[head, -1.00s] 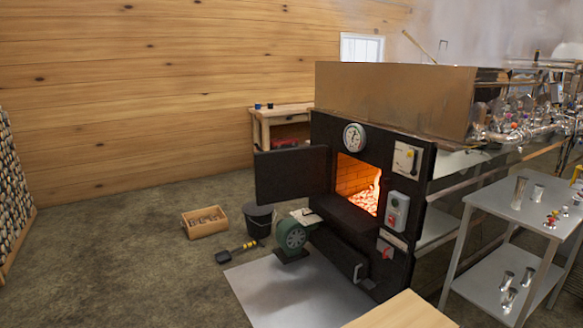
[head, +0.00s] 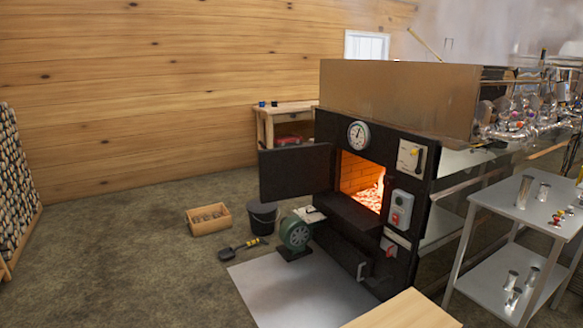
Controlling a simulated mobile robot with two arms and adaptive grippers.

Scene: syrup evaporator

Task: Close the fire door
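The fire door (head: 295,172) is a flat black panel on the front of the black evaporator firebox. It stands open, swung out to the left of the opening. The firebox opening (head: 362,181) is uncovered and shows brick lining and glowing orange embers. A dial gauge (head: 358,135) sits above the opening. No handle on the door can be made out. Neither of my grippers shows in the head view.
A green blower (head: 295,234) stands below the door on a grey floor sheet (head: 300,285). A black bucket (head: 263,218), a wooden crate (head: 208,219) and a shovel (head: 241,247) lie left of it. A steel cart (head: 500,200) stands at right.

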